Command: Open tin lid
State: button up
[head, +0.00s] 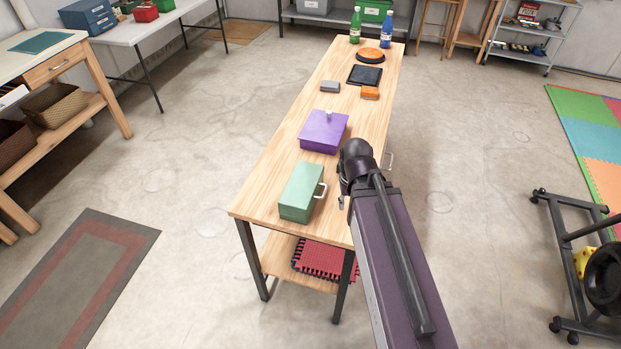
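Two lidded boxes stand on the long wooden table; I cannot tell for sure which one is the tin. A purple box (323,132) with a pale knob on top stands mid-table, its lid apparently shut. A green box (299,192) with a pale handle on its right side stands nearer the front end and also looks shut. My gripper (342,201) hangs at the table's right edge, to the right of the green box and below the purple one in the picture. It appears apart from both boxes. Its fingers are dark and small, mostly hidden by my arm.
Farther along the wooden table (269,186) lie a grey block (330,87), an orange block (370,93), a dark tablet (365,75) and an orange round item (370,55). Green (355,25) and blue (386,31) bottles stand at the far end.

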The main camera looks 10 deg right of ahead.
aim_at(299, 195)
jog(key=u, duration=0.1)
jog(key=i, duration=0.15)
jog(key=u, duration=1)
jog(key=k, duration=0.85)
jog(key=z, duration=0.7)
